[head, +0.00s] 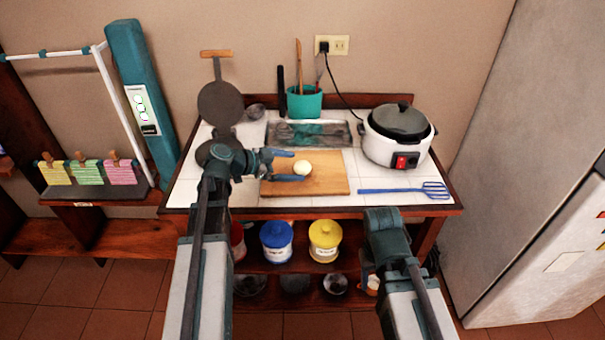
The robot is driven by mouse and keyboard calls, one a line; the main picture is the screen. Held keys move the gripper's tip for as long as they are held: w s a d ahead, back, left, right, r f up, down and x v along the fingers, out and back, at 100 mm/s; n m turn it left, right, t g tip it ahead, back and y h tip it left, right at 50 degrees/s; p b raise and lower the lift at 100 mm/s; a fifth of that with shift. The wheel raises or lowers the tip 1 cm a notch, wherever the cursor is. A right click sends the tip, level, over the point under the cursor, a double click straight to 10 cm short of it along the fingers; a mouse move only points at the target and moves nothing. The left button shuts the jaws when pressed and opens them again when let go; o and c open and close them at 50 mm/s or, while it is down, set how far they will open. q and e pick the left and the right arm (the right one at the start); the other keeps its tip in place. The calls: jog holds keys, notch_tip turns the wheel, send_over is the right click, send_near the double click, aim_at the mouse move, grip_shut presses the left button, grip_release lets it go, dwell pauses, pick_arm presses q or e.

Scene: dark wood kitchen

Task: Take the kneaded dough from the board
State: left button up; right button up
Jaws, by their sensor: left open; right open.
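The dough (302,168) is a small pale ball on the wooden board (325,182), near the middle of the white counter. My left gripper (292,165) is open at the board's left part, its fingers pointing right toward the dough. The dough is at or just beyond the fingertips; I cannot tell whether they touch it. My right gripper (372,270) is low in front of the counter's front edge, away from the board. Its fingers are mostly hidden behind its own arm.
A rice cooker (395,145) stands at the right, with a blue spatula (405,190) in front of it. A metal tray (310,133) and a teal utensil cup (304,102) are behind the board. A round press (220,102) stands left. Jars (325,240) fill the shelf below.

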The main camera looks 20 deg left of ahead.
aim_at(302, 168)
pick_arm(q)
jog(key=x, duration=0.3)
jog(key=shift+b, duration=0.4)
jog(key=shift+s, duration=0.1)
jog(key=c, duration=1.4)
